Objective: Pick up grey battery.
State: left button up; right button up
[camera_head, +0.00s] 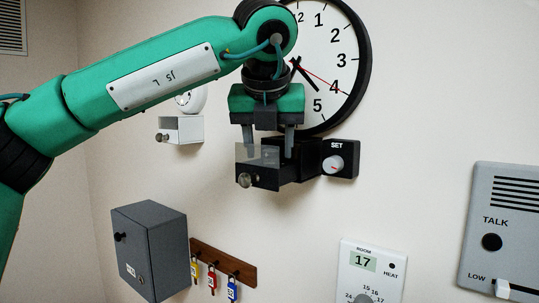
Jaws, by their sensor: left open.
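My left gripper (268,140) points down over a small black drawer (265,182) below the wall clock. Its two grey fingers are apart, one toward the left side of the drawer and one toward the right. The drawer is pulled out and has a round knob on its front and a see-through grey panel (257,155). I cannot make out the grey battery; the drawer's inside is mostly hidden by its front, the panel and the fingers. My right gripper is not in view.
The clock (336,60) is partly behind my left arm. A black SET box (340,158) adjoins the drawer on the right. A white drawer unit (184,130), grey cabinet (168,250), key rack (222,262), thermostat (372,275) and intercom (505,235) are on the wall.

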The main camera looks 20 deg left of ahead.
pick_arm(q)
jog(key=shift+f, duration=0.1)
jog(key=shift+s+d, duration=0.15)
jog(key=shift+d, duration=0.05)
jog(key=shift+c, duration=0.7)
jog(key=shift+a, duration=0.1)
grip_shut()
jog(key=shift+r, duration=0.2)
